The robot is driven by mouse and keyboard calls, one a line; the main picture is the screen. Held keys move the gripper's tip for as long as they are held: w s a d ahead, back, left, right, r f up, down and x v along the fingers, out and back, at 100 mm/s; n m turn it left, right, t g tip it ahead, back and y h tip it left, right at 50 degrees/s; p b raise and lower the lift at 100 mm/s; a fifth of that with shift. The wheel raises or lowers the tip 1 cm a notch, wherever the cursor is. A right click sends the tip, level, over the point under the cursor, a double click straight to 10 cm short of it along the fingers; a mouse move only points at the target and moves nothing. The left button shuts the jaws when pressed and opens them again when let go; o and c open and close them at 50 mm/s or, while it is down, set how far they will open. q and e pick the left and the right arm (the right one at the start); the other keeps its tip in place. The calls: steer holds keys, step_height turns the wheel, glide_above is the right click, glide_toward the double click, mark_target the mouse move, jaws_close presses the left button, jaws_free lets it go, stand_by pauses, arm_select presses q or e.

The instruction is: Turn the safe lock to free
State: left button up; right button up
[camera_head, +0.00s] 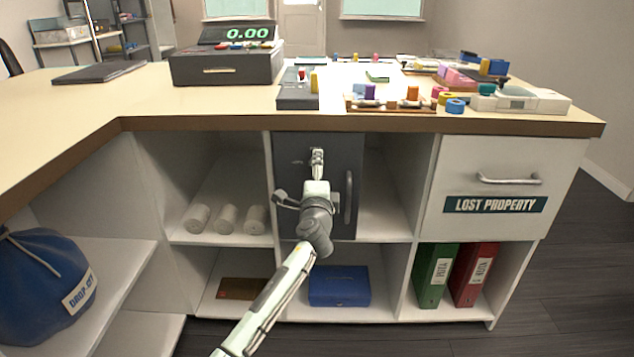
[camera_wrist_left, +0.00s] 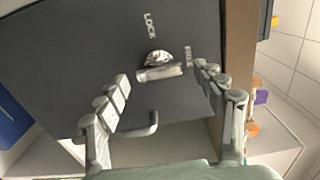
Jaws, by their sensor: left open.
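The dark grey safe (camera_head: 290,150) sits in an upper bay under the counter, its door shut. Its metal lock knob (camera_wrist_left: 160,70) shows in the left wrist view, beside the printed words LOCK (camera_wrist_left: 149,26) and FREE (camera_wrist_left: 188,57). I cannot tell surely which word the knob points to. My left gripper (camera_wrist_left: 160,78) is open, with its fingers on either side of the knob in that view; contact is not clear. In the head view my left gripper (camera_head: 317,158) is in front of the safe door and largely hides the knob. My right gripper is not in view.
The safe's vertical door handle (camera_head: 348,197) is right of my gripper, and shows below the knob in the wrist view (camera_wrist_left: 140,128). The counter edge (camera_head: 390,122) overhangs above. A cash register (camera_head: 228,66) and several small items stand on top. A blue box (camera_head: 339,287) is below.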

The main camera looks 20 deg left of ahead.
arm_select(q)
steer(key=v, duration=1.1)
steer(key=shift+r, duration=0.1)
steer(key=x, duration=1.2)
steer(key=shift+s, duration=0.15)
